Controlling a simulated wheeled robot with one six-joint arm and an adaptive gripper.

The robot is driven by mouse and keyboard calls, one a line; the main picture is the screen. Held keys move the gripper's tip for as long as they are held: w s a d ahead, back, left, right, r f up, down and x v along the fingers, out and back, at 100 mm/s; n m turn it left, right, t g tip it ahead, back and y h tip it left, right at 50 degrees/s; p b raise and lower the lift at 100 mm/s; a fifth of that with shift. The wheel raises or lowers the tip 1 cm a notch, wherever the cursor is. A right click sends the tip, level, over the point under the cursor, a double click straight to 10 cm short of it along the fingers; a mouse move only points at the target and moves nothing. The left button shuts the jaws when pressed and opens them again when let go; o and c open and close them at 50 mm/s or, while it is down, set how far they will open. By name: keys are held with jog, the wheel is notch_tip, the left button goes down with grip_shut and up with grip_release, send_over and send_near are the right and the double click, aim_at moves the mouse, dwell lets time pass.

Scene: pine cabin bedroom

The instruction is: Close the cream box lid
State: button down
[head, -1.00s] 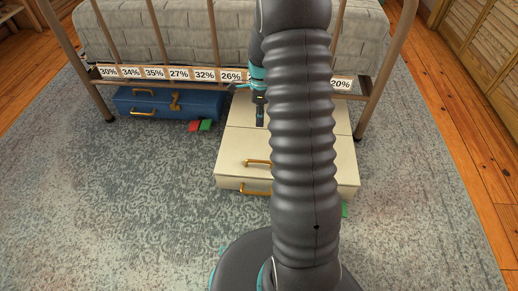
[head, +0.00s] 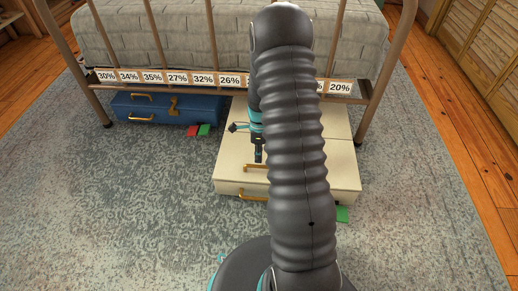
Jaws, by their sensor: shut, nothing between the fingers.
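The cream box (head: 228,178) stands on the rug, partly under the bed's foot rail. Its lid (head: 235,150) lies flat or nearly flat over it; I cannot tell whether a small gap is left at the front edge. One brass handle (head: 254,167) is on the lid near the front, and another brass handle (head: 252,195) is on the front side. My arm hides the middle and much of the right of the box. My gripper (head: 258,157) is shut and empty, pointing down over the lid just behind the lid handle. Contact with the lid is unclear.
A blue case (head: 165,107) with brass fittings lies to the left under the bed (head: 230,40). A red block (head: 192,131) and a green block (head: 205,130) lie between them. Another green piece (head: 342,214) lies at the box's front right. Percentage labels line the rail.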

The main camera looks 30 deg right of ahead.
jog(key=shift+f, duration=0.2)
jog(key=shift+x, duration=1.1)
jog(key=shift+s+a, duration=0.1)
jog(key=shift+s, duration=0.05)
jog(key=shift+r, duration=0.15)
jog(key=p+v, duration=0.3)
jog(key=v, duration=1.1)
jog(key=shift+s+a+r+p, duration=0.15)
jog(key=shift+s+r+p, duration=0.1)
jog(key=shift+p, duration=0.1)
